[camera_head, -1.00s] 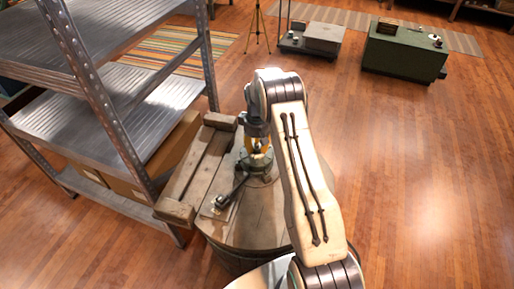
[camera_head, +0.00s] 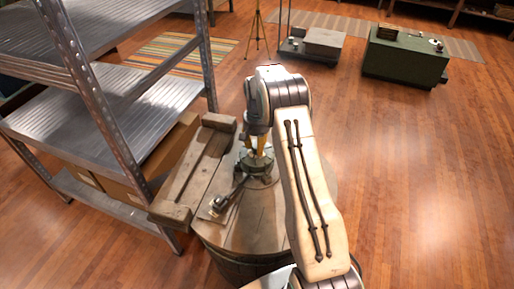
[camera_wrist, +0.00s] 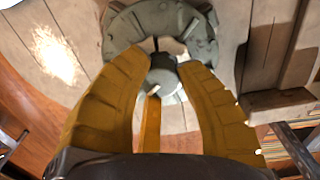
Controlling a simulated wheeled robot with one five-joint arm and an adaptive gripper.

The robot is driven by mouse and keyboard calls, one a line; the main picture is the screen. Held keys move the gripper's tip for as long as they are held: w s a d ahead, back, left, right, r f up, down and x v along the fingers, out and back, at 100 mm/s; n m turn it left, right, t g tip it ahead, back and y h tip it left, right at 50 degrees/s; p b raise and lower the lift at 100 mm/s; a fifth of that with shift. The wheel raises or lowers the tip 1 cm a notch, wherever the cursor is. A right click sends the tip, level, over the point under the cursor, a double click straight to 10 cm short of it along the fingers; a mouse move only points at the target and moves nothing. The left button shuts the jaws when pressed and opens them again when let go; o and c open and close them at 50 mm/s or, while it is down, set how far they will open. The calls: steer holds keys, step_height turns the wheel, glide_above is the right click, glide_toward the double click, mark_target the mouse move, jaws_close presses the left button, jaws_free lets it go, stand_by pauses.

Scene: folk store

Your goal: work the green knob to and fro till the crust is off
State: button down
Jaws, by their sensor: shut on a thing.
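My gripper (camera_wrist: 163,66) has yellow fingers closed around a grey-green knob (camera_wrist: 162,76), seen in the wrist view. The knob stands on a round, lobed green base (camera_wrist: 124,31). Pale patches show around the knob's foot; I cannot tell whether they are crust. In the head view the green base (camera_head: 249,168) sits on a round wooden barrel top (camera_head: 262,214), below my gripper (camera_head: 261,150). My wrist and fingers hide most of the knob there. A dark lever (camera_head: 229,192) reaches from the base toward the lower left.
A worn wooden frame (camera_head: 196,170) lies along the barrel top's left side. A metal shelf unit (camera_head: 104,130) stands close by on the left. A green cabinet (camera_head: 402,60) and a low grey cart (camera_head: 318,42) stand farther back. The floor at right is clear.

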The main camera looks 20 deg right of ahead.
steer(key=shift+f+m, duration=0.1)
steer(key=shift+m, duration=0.4)
steer(key=c, duration=0.8)
jaws_free()
step_height(320, 180, up, 12)
steer(key=shift+r, duration=0.1)
stand_by(0.3)
